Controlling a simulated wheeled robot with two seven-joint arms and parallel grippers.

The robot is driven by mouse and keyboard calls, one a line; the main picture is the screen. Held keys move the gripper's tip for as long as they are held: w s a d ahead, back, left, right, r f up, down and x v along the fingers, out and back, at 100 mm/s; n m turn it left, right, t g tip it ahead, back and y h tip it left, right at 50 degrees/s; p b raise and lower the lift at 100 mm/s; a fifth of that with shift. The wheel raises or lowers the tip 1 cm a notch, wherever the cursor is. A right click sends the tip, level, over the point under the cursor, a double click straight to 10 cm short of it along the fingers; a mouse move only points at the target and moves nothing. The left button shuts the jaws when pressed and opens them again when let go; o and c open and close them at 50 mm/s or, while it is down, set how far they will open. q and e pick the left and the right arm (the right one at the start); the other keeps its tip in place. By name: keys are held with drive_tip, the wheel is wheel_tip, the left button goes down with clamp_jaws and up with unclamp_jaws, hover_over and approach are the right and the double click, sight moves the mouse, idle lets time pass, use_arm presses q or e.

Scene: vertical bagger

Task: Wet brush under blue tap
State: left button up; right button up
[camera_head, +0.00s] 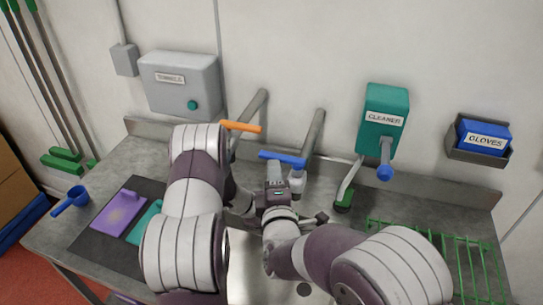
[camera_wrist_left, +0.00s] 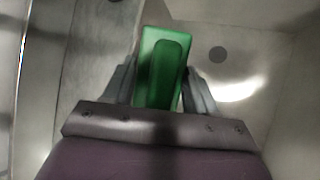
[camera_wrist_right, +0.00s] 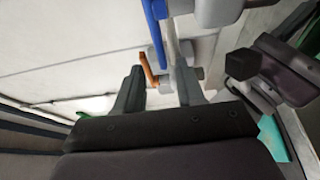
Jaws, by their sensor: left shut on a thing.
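The blue tap shows its blue lever (camera_head: 283,159) at the back of the sink; the lever also shows in the right wrist view (camera_wrist_right: 155,28). My right gripper (camera_head: 275,172) is just below and in front of this lever. In the right wrist view its fingers (camera_wrist_right: 160,92) are apart, with nothing seen clamped between them. My left gripper (camera_wrist_left: 160,92) is shut on the green brush (camera_wrist_left: 165,55), which is over the pale metal sink (camera_wrist_left: 265,60). In the head view the left gripper and brush are mostly hidden by my arms.
An orange-levered tap (camera_head: 241,127) stands left of the blue one. A cleaner dispenser (camera_head: 384,120) and a gloves box (camera_head: 483,138) are on the wall. A green rack (camera_head: 440,240) lies at right. A purple pad (camera_head: 118,212), teal pad (camera_head: 145,222) and blue scoop (camera_head: 70,201) are left.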

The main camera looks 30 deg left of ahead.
sight(272, 155)
drive_tip(key=x, duration=0.7)
drive_tip(key=shift+w, duration=0.15)
drive_tip(key=shift+c, duration=0.3)
clamp_jaws()
drive_tip(key=n+g+y, duration=0.1)
drive_tip(key=s+n+g+y, duration=0.1)
drive_tip(key=n+g+y, duration=0.1)
drive_tip(key=shift+s+d+g+y, duration=0.35)
drive_tip(key=shift+s+g+y, duration=0.05)
drive_tip(key=shift+o, duration=0.3)
unclamp_jaws()
